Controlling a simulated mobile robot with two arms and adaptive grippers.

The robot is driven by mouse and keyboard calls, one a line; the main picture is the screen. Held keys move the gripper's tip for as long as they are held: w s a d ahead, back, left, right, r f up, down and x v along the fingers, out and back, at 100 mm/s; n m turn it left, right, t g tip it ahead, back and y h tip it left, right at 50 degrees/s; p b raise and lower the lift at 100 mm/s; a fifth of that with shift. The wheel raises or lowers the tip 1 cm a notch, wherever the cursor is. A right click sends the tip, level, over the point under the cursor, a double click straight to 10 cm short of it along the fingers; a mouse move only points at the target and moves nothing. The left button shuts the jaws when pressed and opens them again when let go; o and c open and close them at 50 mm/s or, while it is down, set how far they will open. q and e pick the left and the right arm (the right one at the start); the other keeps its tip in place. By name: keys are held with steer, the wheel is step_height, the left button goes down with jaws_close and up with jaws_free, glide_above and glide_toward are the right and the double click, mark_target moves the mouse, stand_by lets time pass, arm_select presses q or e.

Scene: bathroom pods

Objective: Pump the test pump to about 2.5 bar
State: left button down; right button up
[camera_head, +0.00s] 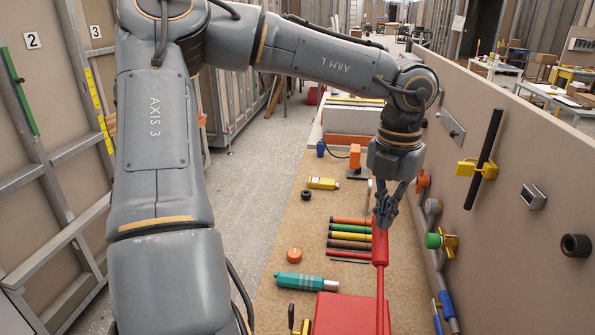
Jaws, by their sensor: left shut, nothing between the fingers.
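The test pump appears to be the red box (345,315) at the bottom of the view, partly cut off by the lower edge. A red lever (379,290) runs up beside it and ends in a thicker red grip (380,247). My left gripper (381,220) points down over the far end of this grip, with its fingers shut and nothing between them. The fingers overlap the end of the grip in the picture; I cannot tell whether they touch it. No pressure gauge can be read here. My right gripper is not in view.
On the brown bench lie several coloured rods (350,235), a teal cylinder (300,282), an orange cap (294,255) and a yellow tool (322,183). The wall panel on the right carries a green-and-yellow valve (434,241) and a black bar (486,155).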

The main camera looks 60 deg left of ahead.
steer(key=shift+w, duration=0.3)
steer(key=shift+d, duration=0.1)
arm_select(q)
step_height(320, 180, down, 12)
steer(key=b, duration=1.1)
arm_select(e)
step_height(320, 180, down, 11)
arm_select(q)
step_height(320, 180, up, 12)
steer(key=p, duration=0.8)
steer(key=shift+r, duration=0.15)
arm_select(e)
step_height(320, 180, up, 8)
arm_select(q)
steer(key=shift+f, duration=0.2)
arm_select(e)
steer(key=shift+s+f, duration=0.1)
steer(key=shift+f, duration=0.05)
